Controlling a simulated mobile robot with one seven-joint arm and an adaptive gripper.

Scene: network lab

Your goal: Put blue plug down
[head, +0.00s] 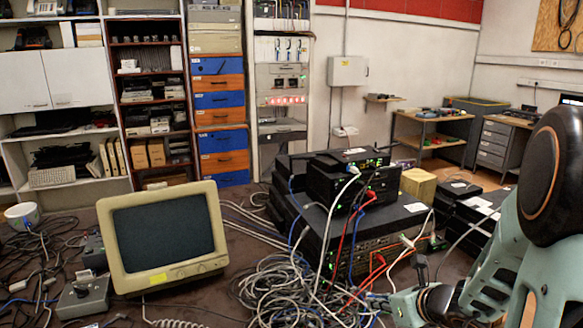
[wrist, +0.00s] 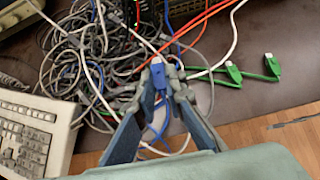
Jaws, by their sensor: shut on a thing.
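The blue plug (wrist: 158,77) is between the fingertips of my gripper (wrist: 159,84) in the wrist view. The gripper is shut on it, and the fingertips cover its sides. A blue cable (wrist: 160,130) hangs below it between the fingers. The plug is over or close to the edge of the tangled cables; I cannot tell how high it is. In the head view my gripper (head: 380,303) is at the lower right, in front of the stacked network boxes, and the plug itself is too small to make out.
Tangled grey cables (wrist: 75,50) lie beyond the gripper. Two green plugs (wrist: 233,73) (wrist: 271,66) lie on the dark tabletop (wrist: 290,40) to the right, with bare room around them. A keyboard (wrist: 30,135) is at left. A monitor (head: 163,235) and stacked network boxes (head: 405,212) stand on the table.

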